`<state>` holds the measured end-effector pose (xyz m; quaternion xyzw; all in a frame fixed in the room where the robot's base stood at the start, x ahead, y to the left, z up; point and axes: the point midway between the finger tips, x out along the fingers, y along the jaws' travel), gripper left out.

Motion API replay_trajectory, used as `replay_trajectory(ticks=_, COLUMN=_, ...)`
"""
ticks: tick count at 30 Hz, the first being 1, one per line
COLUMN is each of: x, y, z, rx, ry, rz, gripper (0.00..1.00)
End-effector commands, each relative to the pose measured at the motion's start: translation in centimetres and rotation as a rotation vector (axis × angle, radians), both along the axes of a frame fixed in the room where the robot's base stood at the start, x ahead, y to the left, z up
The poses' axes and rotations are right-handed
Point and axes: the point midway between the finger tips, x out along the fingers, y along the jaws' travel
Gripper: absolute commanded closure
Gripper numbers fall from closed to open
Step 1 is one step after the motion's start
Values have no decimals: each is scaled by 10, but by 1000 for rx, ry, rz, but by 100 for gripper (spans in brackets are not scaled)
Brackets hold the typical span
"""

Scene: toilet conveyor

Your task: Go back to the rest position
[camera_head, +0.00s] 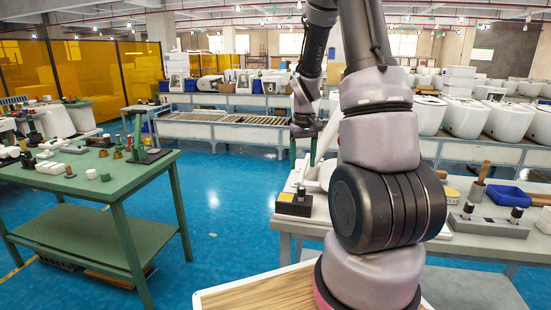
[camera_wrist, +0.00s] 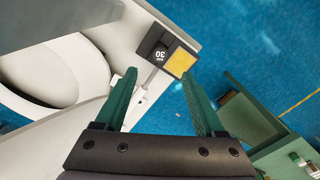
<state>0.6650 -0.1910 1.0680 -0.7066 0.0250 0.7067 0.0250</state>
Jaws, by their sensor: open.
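My gripper (camera_head: 305,143) hangs fingers down in the head view, above the left end of the right-hand grey table (camera_head: 290,222). Its two green fingers also show in the wrist view (camera_wrist: 164,102), spread apart with nothing between them. Beyond the fingertips in the wrist view is a black block with a yellow pad (camera_wrist: 179,62) and a dial face marked 30. In the head view this block (camera_head: 294,204) sits at the table's left edge, below my gripper. A white toilet part (camera_wrist: 45,75) lies beside it. My arm hides part of the table.
A green table (camera_head: 90,180) with small parts stands at left, with blue floor (camera_head: 230,210) between the tables. A blue bin (camera_head: 507,195) and a grey fixture (camera_head: 487,226) are on the right-hand table. White toilets (camera_head: 465,117) and a roller conveyor (camera_head: 215,119) stand behind.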

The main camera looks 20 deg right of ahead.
Motion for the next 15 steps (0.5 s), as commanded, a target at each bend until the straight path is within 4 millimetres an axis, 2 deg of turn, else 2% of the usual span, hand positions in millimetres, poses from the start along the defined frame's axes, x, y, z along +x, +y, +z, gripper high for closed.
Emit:
replay_trajectory(ticks=4, x=0, y=1, z=2, rx=0, ry=-4, rz=-1, gripper=29)
replay_trajectory(ticks=7, x=-2, y=6, z=18, rx=2, ry=-28, rz=-13, gripper=29)
replay_trajectory(ticks=11, x=-12, y=23, z=62, rx=13, ry=-101, rz=-48, gripper=29)
replay_trajectory(ticks=15, x=-34, y=47, z=119, rx=38, ry=-201, rz=-99, gripper=29)
